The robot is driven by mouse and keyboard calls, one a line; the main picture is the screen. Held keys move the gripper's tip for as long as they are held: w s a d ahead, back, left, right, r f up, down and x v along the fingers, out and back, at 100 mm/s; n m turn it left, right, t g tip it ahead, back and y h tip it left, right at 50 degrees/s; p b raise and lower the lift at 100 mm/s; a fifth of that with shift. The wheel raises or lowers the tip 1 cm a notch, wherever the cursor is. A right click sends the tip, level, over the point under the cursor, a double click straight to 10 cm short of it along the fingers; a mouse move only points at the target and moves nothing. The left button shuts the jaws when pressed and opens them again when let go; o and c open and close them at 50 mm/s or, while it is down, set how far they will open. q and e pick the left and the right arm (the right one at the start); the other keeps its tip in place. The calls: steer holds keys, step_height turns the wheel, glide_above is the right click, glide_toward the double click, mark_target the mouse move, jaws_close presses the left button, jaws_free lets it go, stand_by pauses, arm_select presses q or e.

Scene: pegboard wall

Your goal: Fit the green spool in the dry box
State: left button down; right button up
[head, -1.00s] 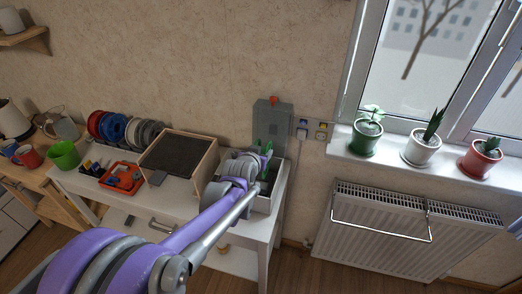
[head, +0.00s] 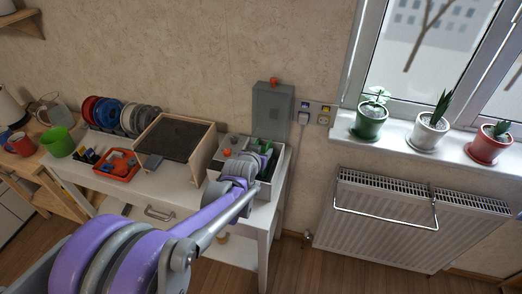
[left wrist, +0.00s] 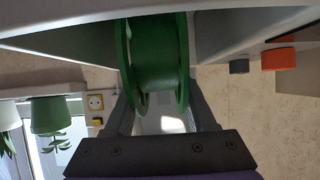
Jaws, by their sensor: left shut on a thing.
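The green spool (left wrist: 158,50) is between the fingers of my left gripper (left wrist: 160,105) in the left wrist view, and the jaws are shut on it. In the head view, the gripper (head: 258,158) is over the open dry box (head: 268,191), a light grey box at the right end of the white table. Only a little of the green spool (head: 265,145) shows there; my arm hides the rest. The box's pale walls flank the spool in the left wrist view. I cannot tell if the spool touches the box floor. My right gripper is not in view.
A dark-topped wooden-sided unit (head: 178,142) stands left of the box. An orange tray (head: 118,165), several spools in a row (head: 122,115) and a green mug (head: 57,142) are farther left. A radiator (head: 400,215) is at right.

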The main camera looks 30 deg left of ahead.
arm_select(q)
steer(key=shift+s, duration=0.1)
stand_by(0.3)
steer(key=shift+c, duration=0.7)
jaws_free()
steer(key=p+v, duration=0.1)
steer(key=v, duration=0.9)
steer(key=shift+s+r, duration=0.15)
steer(key=shift+s, duration=0.2)
steer(key=shift+d, duration=0.1)
steer(key=s+d+f+m+g+h+p, duration=0.1)
steer(key=s+d+g+p, duration=0.1)
steer(key=s+d, duration=0.4)
steer(key=s+d+f+m+g+h+p, duration=0.1)
steer(key=s+d, duration=0.5)
steer(key=s, duration=0.7)
steer(key=g+h+p, duration=0.1)
steer(key=g+p, duration=0.1)
steer(key=g, duration=0.1)
steer(key=shift+s+d+f+m+p, duration=0.2)
steer(key=shift+s+d+m+p, duration=0.1)
steer(key=shift+d+m, duration=0.1)
